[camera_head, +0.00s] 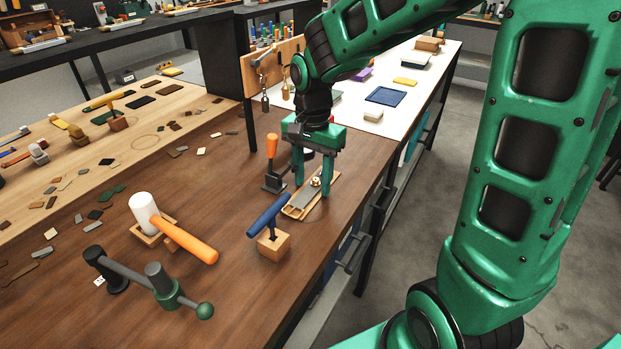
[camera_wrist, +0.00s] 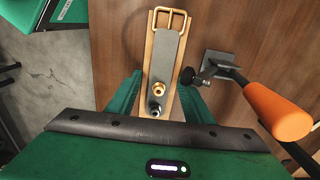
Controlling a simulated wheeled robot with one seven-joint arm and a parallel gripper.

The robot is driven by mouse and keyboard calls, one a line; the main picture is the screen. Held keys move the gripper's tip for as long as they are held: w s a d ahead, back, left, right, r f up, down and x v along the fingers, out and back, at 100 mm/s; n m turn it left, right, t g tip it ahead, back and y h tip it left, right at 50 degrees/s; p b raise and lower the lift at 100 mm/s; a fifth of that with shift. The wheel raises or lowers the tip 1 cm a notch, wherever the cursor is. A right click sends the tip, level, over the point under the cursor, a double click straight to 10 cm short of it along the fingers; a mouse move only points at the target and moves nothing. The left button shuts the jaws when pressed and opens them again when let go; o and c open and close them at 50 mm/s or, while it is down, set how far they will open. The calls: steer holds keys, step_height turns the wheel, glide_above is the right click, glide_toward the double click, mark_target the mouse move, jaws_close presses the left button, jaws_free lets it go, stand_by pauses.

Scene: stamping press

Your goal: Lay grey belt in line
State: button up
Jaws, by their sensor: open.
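The grey belt (camera_wrist: 166,60) lies lengthwise on a narrow wooden board (camera_wrist: 147,55). Its brass buckle (camera_wrist: 155,19) is at the top of the wrist view. A brass stud (camera_wrist: 158,88) and a silver one (camera_wrist: 153,109) stand at its near end. In the head view the belt (camera_head: 303,199) and board (camera_head: 291,213) lie near the right edge of the brown table. My gripper (camera_head: 311,190) points down over the board. It is open, with one green finger on each side of the board in the wrist view (camera_wrist: 158,100). I cannot tell whether the fingers touch it.
An orange-handled lever tool (camera_head: 272,161) stands close left of my gripper. A blue T-handled tool on a wooden block (camera_head: 274,244) is in front. A white mallet (camera_head: 144,212) and a dark lever press (camera_head: 158,278) stand front left. Leather scraps (camera_head: 102,196) lie on the left.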

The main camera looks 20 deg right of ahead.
steer(key=shift+r, duration=3.55)
steer(key=s+d+f+n, duration=0.1)
steer(key=s+d+n, duration=0.1)
steer(key=s+d, duration=0.6)
steer(key=s+d+f+n, duration=0.2)
steer(key=s+d, duration=0.7)
steer(key=s, duration=0.6)
steer(key=shift+s+f, duration=0.15)
steer(key=shift+f, duration=0.1)
